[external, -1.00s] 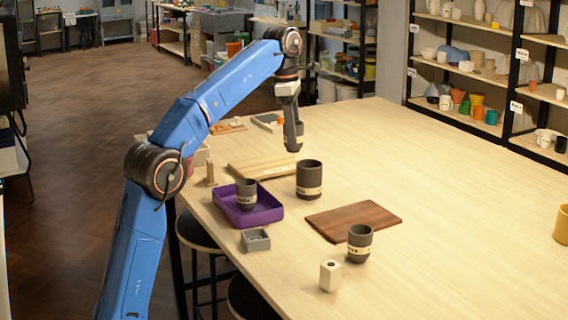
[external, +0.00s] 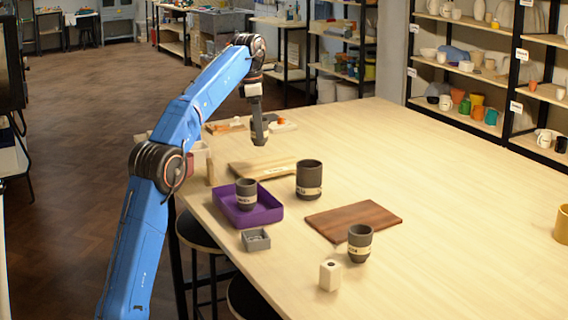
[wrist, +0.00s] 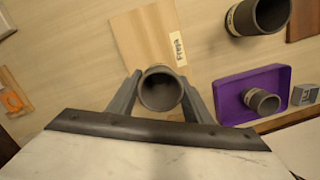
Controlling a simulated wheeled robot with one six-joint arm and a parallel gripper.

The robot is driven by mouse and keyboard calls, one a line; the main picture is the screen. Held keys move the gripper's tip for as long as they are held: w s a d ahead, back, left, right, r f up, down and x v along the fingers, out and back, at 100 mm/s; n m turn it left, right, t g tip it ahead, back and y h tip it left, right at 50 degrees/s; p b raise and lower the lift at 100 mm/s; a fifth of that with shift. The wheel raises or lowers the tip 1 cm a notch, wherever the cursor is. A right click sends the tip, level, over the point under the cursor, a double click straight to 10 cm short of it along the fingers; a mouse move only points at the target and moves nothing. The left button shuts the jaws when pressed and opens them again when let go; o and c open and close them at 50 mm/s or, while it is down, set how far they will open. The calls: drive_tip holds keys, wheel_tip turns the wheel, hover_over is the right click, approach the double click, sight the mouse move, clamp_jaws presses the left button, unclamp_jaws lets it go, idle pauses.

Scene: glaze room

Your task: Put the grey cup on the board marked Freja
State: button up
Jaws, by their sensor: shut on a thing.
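My gripper (external: 259,138) is shut on a grey cup (wrist: 160,90), which shows between the two fingers in the wrist view with its open rim toward the camera. The cup is held in the air above the table. A light wooden board (wrist: 140,40) with a pale name label lies just beyond the cup in the wrist view; the label's small lettering looks like Freja. In the external view this light board (external: 262,168) lies below my gripper, apart from the cup. A dark brown board (external: 353,220) lies farther right; I see no label on it.
A large grey cup (external: 309,180) stands right of the light board. A purple tray (external: 268,213) holds another grey cup (external: 246,190). A third grey cup (external: 360,243) stands by a white block (external: 330,275). A small grey box (external: 256,239) is near the edge. The table's right is mostly clear.

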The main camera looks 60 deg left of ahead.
drive_tip(key=shift+f, duration=3.45)
drive_tip(key=shift+f, duration=0.1)
drive_tip(key=o, duration=1.1)
drive_tip(key=shift+s+a+r, duration=0.1)
drive_tip(key=shift+s+r, duration=0.1)
drive_tip(key=shift+r, duration=1.7)
drive_tip(key=shift+s+a+r, duration=0.1)
drive_tip(key=shift+s+r, duration=0.05)
drive_tip(key=shift+r, duration=1.75)
drive_tip(key=shift+d, duration=0.1)
